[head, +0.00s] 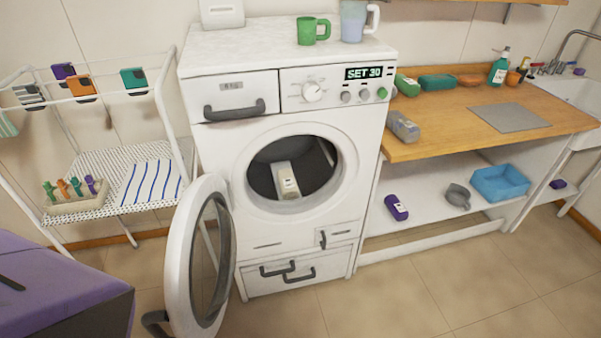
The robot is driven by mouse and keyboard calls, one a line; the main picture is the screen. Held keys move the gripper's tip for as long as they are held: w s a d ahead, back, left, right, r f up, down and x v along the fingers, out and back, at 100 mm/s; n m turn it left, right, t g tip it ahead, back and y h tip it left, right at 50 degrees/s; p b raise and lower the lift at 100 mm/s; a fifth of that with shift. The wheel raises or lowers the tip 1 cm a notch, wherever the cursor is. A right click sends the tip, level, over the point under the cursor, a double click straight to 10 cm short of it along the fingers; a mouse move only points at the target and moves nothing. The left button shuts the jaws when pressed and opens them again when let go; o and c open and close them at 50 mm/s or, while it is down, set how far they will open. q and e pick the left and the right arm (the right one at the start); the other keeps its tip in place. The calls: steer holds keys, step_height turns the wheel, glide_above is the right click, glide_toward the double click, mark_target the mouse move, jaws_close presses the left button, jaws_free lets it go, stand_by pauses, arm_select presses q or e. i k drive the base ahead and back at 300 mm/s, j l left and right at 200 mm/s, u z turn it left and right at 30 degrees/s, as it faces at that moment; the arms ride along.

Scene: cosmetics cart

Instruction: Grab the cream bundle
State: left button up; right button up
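A cream-coloured bundle (287,178) with a pale label on its front lies at the opening of the washing machine's dark drum. It leans back into the drum, and its far end is in shadow. The white washing machine (345,215) stands in the middle, with its round door (178,255) swung open to the left. Neither of my grippers is in the head view.
A purple-topped block (50,285) fills the lower left. A white drying rack (110,158) stands left of the machine. A wooden counter (450,135) with bottles and cloths is at right, above a shelf with a blue tub (500,182). The tiled floor in front is clear.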

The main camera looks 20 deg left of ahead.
mark_target(289, 190)
steer(key=j+u, duration=0.35)
steer(key=j, duration=0.8)
steer(key=k+j+z, duration=0.1)
steer(key=j, duration=0.7)
